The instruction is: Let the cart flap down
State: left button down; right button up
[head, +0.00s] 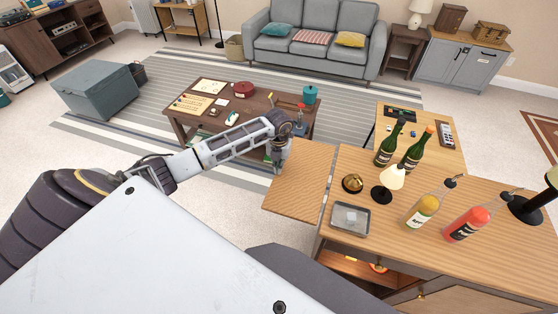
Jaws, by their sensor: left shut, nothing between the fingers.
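The cart (385,245) is a wooden-topped bar cart at the right. Its flap (303,182), a light wood panel, sticks out from the cart top's left end, with a thin seam between them. The flap looks about level with the top; a slight tilt is hard to tell. My left arm reaches in from the left. My left gripper (279,165) is shut and empty, pointing down at the flap's outer left edge, near its far corner. I cannot tell whether it touches the flap. The flap's underside and any support are hidden. My right gripper is out of view.
On the cart stand two green bottles (390,145), a small lamp (389,184), a brass bell (352,183), a metal tray (350,219), a yellow bottle (421,212) and a red bottle (467,223). A coffee table (185,125) stands behind my left arm. The flap is bare.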

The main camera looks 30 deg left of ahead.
pick_arm(q)
jog(key=shift+f, duration=0.25)
jog(key=shift+f, duration=0.1)
dwell(0.3)
